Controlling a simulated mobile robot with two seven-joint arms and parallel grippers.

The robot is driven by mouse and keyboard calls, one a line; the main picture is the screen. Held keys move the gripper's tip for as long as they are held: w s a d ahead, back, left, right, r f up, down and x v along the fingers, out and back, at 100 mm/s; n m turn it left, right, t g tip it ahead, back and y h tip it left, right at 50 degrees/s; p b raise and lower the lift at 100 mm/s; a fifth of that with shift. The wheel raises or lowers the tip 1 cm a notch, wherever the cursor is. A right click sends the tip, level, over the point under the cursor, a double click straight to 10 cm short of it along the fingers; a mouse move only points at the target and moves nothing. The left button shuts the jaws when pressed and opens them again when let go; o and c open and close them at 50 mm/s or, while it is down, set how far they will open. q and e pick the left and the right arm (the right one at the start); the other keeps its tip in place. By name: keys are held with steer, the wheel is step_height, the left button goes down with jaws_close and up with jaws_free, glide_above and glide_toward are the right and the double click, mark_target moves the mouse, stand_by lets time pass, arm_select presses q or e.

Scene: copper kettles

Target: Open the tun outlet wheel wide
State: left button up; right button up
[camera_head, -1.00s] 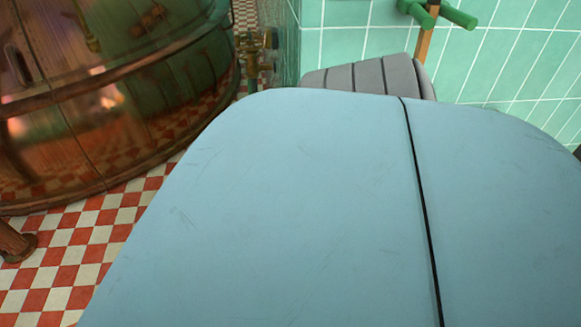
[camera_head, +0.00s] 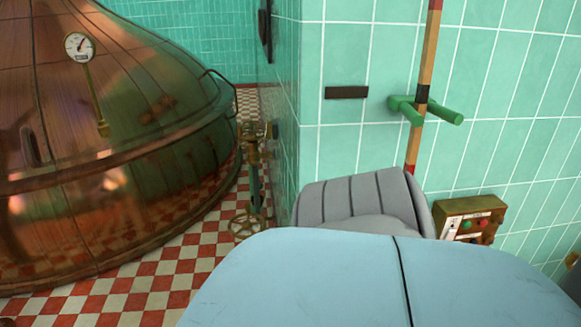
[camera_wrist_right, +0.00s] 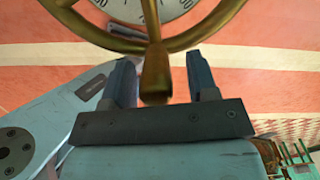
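A brass wheel (camera_wrist_right: 215,22) fills the top of the right wrist view, with a spoke and a brass handle (camera_wrist_right: 155,75) pointing at my right gripper (camera_wrist_right: 161,68). The two fingers are open, one on each side of the handle, with a gap showing on both sides. A white numbered dial (camera_wrist_right: 180,8) shows behind the wheel. In the head view a small brass wheel (camera_head: 246,225) is low beside the pipe by the tiled corner. I cannot tell whether it is the same wheel. Neither gripper shows in the head view.
A large copper kettle (camera_head: 150,110) with a gauge (camera_head: 79,46) stands at left on a red-and-white checked floor (camera_head: 140,290). A green-tiled wall corner (camera_head: 296,110) is close on the right, with a green peg holder (camera_head: 425,108) and a button box (camera_head: 468,220).

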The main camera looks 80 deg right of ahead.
step_height(320, 180, up, 14)
steer(key=p, duration=0.3)
stand_by(0.8)
